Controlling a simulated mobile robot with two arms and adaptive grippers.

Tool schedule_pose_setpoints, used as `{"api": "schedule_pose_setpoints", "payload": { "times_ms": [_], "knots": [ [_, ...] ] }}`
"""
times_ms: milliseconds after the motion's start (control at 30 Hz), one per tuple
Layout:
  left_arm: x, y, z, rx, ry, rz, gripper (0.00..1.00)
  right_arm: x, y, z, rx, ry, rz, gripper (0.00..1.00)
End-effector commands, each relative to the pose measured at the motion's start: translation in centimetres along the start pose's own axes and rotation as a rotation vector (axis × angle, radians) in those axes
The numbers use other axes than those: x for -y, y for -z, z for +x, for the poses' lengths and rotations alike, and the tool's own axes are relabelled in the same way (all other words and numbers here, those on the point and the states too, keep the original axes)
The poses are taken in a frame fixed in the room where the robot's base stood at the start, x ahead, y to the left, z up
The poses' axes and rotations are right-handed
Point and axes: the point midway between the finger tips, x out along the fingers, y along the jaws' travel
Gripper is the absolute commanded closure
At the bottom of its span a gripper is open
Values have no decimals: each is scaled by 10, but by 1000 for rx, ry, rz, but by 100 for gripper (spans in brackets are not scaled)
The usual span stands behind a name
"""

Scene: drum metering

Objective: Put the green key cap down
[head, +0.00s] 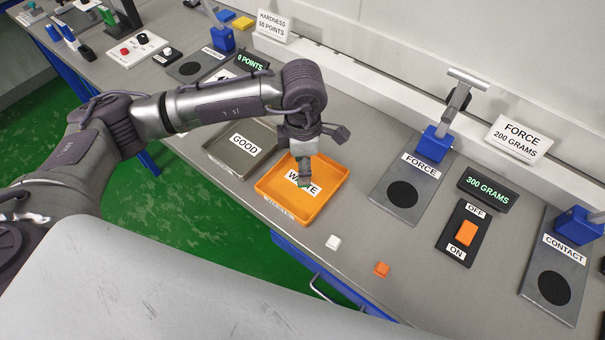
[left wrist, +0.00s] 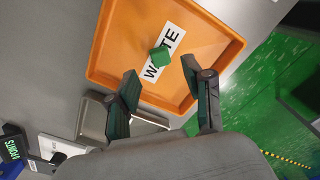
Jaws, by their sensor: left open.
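The green key cap (left wrist: 161,55) shows in the left wrist view over the WASTE label of the orange tray (left wrist: 105,40), beyond and between the fingertips. It looks as if it lies in the tray, apart from both fingers. My left gripper (left wrist: 160,74) is open above the tray. In the head view my left gripper (head: 304,182) points down over the WASTE tray (head: 330,198), hiding part of the label. The cap is mostly or wholly hidden there by the gripper. My right gripper is not in view.
The grey GOOD tray (head: 215,150) stands left of the orange one. A white cap (head: 333,242) and an orange cap (head: 381,269) lie near the front edge. The FORCE station (head: 412,188), an orange switch (head: 466,233) and the CONTACT station (head: 552,285) stand to the right.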

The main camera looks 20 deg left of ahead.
Motion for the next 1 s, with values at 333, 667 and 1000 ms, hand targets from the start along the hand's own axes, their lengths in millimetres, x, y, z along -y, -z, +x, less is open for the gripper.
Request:
{"api": "schedule_pose_setpoints", "payload": {
  "times_ms": [333, 667, 1000],
  "knots": [
    [0, -1, -65, 2, -3, 1, 49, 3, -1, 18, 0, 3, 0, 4],
    [0, 0, -79, 0, 0, 1, 49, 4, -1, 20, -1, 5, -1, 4],
    [0, 0, -79, 0, 0, 1, 49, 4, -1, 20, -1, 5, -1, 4]
  ]
}}
